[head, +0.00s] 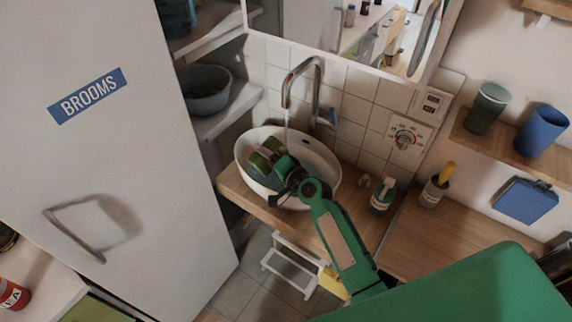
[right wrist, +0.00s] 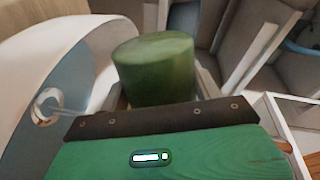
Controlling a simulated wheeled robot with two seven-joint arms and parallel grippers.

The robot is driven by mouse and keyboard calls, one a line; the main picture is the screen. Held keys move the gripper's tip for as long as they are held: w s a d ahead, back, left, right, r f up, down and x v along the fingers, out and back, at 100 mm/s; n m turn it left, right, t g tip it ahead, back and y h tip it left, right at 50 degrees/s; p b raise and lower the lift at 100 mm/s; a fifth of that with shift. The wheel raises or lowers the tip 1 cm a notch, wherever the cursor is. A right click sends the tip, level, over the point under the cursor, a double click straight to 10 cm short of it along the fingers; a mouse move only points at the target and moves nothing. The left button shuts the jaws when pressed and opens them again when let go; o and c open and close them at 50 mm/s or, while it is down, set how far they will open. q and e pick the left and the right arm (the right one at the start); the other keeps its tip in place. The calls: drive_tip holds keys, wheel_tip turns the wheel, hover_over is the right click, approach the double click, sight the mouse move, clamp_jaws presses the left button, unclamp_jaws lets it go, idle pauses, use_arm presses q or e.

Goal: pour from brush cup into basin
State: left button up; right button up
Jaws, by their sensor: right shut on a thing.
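My right gripper (head: 270,162) is shut on a green cup (head: 258,162), taken here as the brush cup, inside the outline of the white basin (head: 322,165). The cup looks tilted. In the right wrist view, the green cup (right wrist: 155,68) sits between the fingers with a flat, closed-looking end showing; its mouth and contents cannot be made out. The white basin wall (right wrist: 30,60) curves along the left of that view, with the blue-grey inside and a round drain fitting beside the cup. My left gripper is not in view.
A curved metal faucet (head: 317,85) arches over the basin. A soap bottle (head: 382,196) and a bottle with a yellow top (head: 434,190) stand to the right. A white step stool (head: 290,268) is below. A tall cabinet door (head: 120,150) stands left.

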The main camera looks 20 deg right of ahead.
drive_tip(key=shift+w+d+f+m, duration=0.15)
drive_tip(key=shift+w+d+m, duration=0.1)
drive_tip(key=shift+d+m, duration=0.25)
idle(0.5)
drive_tip(key=shift+w+d+f+m+y, duration=0.15)
drive_tip(key=shift+f+m+y, duration=0.15)
drive_tip(key=shift+m, duration=0.5)
idle(0.5)
drive_tip(key=shift+d+r, duration=0.1)
drive_tip(key=shift+r, duration=0.05)
idle(0.3)
